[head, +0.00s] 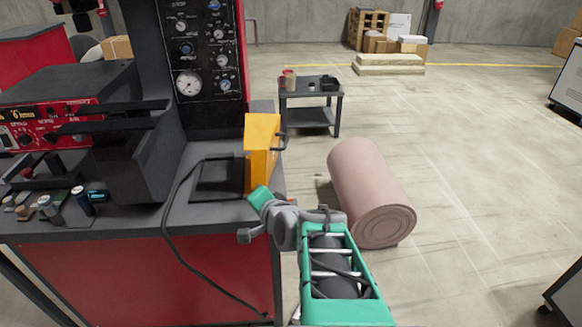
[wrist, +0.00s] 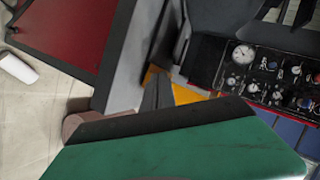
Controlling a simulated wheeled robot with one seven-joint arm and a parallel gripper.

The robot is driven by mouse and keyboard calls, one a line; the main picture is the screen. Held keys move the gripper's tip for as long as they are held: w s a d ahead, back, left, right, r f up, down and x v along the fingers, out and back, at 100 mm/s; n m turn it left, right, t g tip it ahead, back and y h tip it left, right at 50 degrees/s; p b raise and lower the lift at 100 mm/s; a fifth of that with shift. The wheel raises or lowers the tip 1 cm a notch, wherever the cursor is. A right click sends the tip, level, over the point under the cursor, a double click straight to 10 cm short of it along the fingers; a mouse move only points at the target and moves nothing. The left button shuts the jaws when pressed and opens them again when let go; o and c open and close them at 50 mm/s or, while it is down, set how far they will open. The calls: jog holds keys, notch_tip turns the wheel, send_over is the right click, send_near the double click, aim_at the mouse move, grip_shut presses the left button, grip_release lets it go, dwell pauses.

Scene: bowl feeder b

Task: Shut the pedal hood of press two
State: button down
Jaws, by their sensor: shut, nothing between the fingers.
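The yellow hood (head: 262,148) stands upright at the right end of the dark bench, with a dark handle on its right side. It looks raised beside a flat black frame (head: 207,178) on the bench top. A bit of yellow, likely the hood, shows in the wrist view (wrist: 186,93), mostly hidden. My gripper (head: 258,196) is shut and empty, just below and in front of the hood's lower edge. I cannot tell whether it touches the hood.
A black panel with gauges (head: 189,84) stands behind the bench (head: 110,228). A black cable runs down the bench front. A pink roll (head: 365,185) lies on the floor to the right. A small dark table (head: 312,94) stands behind.

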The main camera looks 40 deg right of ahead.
aim_at(267, 154)
jog(key=d+m+h, duration=0.1)
jog(key=d+m, duration=0.1)
jog(key=s+d+m+t+h+b, duration=0.1)
jog(key=d, duration=0.1)
jog(key=d+m+t+h, duration=0.1)
jog(key=d+m, duration=0.1)
jog(key=d, duration=0.1)
jog(key=shift+s+m, duration=0.3)
jog(key=shift+s, duration=0.05)
jog(key=s+d+r+m+h+b, duration=0.1)
jog(key=s+d+r+m+h, duration=0.3)
jog(key=d+m, duration=0.3)
jog(key=w+d+p, duration=0.1)
jog(key=w+d, duration=0.2)
jog(key=w, duration=0.7)
jog(key=shift+w+r+t+h, duration=0.25)
jog(key=shift+w+t+h, duration=0.05)
jog(key=shift+t, duration=0.1)
jog(key=shift+r+n, duration=0.1)
jog(key=shift+n, duration=0.2)
